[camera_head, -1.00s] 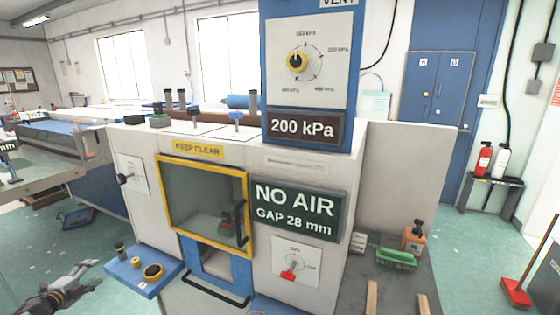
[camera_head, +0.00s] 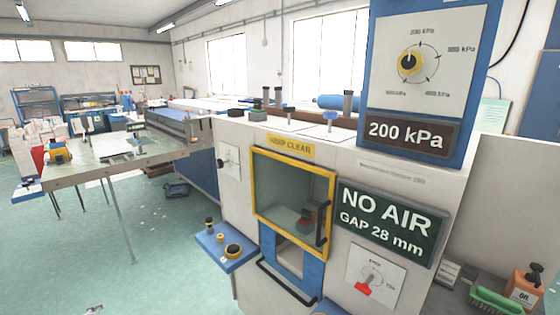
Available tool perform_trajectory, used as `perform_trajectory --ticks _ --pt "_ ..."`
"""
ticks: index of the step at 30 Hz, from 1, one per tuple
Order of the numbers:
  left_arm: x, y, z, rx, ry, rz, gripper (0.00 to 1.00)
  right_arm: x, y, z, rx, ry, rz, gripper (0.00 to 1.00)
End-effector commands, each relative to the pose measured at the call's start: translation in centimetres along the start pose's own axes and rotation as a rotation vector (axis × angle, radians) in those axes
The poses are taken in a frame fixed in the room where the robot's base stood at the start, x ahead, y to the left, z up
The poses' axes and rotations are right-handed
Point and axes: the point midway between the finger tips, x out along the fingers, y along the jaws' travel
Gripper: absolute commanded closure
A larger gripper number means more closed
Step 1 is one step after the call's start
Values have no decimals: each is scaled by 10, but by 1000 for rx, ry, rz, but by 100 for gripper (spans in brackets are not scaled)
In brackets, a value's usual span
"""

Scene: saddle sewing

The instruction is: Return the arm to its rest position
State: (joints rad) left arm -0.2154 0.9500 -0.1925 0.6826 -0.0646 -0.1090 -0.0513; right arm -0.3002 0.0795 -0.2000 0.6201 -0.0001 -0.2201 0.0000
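Only a small tip of my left gripper (camera_head: 94,309) shows at the bottom edge of the head view, over the green floor. The rest of it is cut off, so I cannot tell whether it is open or shut. Nothing can be seen in it. It is apart from the white machine (camera_head: 240,185), to its lower left. My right gripper is not in view.
The machine has a yellow-framed window (camera_head: 292,200), a blue side shelf (camera_head: 210,243) with knobs, a red-handled dial (camera_head: 373,280) and a "NO AIR" display (camera_head: 387,220). A long table (camera_head: 140,155) stands left. Green floor between is mostly clear.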

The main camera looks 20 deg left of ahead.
Motion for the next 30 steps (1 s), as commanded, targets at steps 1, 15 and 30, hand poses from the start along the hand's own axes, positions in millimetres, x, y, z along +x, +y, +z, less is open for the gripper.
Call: perform_trajectory --ticks 1,15,30 --pt "-1 8 17 -5 -32 12 40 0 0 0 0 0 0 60" --pt "-16 68 99 -64 -215 86 40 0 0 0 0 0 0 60" --pt "-33 229 43 -155 -173 248 40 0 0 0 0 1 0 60"
